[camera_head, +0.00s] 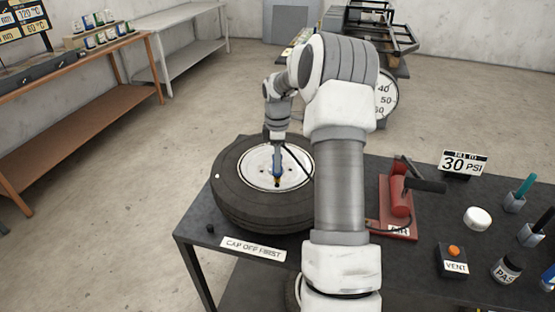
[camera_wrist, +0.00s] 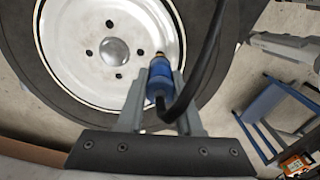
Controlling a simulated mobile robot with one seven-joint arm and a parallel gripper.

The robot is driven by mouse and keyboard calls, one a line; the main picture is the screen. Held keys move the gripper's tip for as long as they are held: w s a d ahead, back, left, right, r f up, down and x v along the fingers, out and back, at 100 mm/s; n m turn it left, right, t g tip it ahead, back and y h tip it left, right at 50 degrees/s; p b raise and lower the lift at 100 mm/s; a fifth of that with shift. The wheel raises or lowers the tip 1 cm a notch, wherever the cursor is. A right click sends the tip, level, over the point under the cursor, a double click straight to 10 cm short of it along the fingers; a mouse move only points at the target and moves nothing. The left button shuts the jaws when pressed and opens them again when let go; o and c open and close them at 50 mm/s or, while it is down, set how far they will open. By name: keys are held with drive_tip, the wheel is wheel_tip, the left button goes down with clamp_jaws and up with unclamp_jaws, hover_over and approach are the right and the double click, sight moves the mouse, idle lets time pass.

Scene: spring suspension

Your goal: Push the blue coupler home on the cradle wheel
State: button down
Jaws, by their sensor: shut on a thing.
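The cradle wheel (camera_head: 236,200) lies flat on the dark bench, a black tyre around a white rim. It also fills the upper part of the wrist view (camera_wrist: 60,60). The blue coupler (camera_wrist: 158,82) is between the fingers of my gripper (camera_wrist: 155,80), which is shut on it over the rim. Its brass-coloured tip (camera_wrist: 159,56) points at the rim's inner edge. A black hose (camera_wrist: 205,50) runs from the coupler. In the head view the coupler (camera_head: 277,176) shows small above the rim. I cannot tell how far it sits on the valve stem.
A red pump (camera_head: 400,200) stands right of my arm, near a 30 PSI sign (camera_head: 463,164). A VENT box (camera_head: 453,262) with an orange button, a white cap (camera_head: 477,217) and a jar (camera_head: 506,268) are farther right. A small black cap (camera_head: 210,228) lies by the "CAP OFF FIRST" label (camera_head: 252,249).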

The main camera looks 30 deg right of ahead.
drive_tip(key=shift+f, duration=0.45)
drive_tip(key=shift+c, duration=2.4)
unclamp_jaws()
drive_tip(key=shift+r+p, duration=2.45)
drive_tip(key=shift+r, duration=1.05)
